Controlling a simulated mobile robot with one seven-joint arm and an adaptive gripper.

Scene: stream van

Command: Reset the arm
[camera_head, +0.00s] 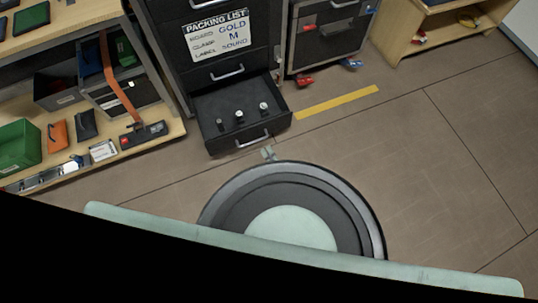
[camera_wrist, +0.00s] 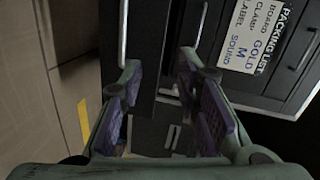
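My gripper (camera_wrist: 160,62) shows in the wrist view with its two purple-padded fingers apart and nothing between them. It faces the dark drawer cabinet, and a light metal handle shows beyond the fingers. In the head view the black cabinet (camera_head: 227,77) stands at top centre with a packing list label (camera_head: 217,35). Its lower drawer (camera_head: 212,137) is pulled out and holds several small knob-like pieces. My arm shows from above as round dark and pale green parts at the bottom centre. The fingers cannot be made out clearly there.
A wooden shelf (camera_head: 160,139) at left carries a green bin (camera_head: 18,145), an orange item (camera_head: 57,135) and other small items. Red clamps (camera_head: 304,81) lie near a yellow floor strip (camera_head: 337,102). A wooden unit (camera_head: 440,30) stands at upper right. The floor at right is clear.

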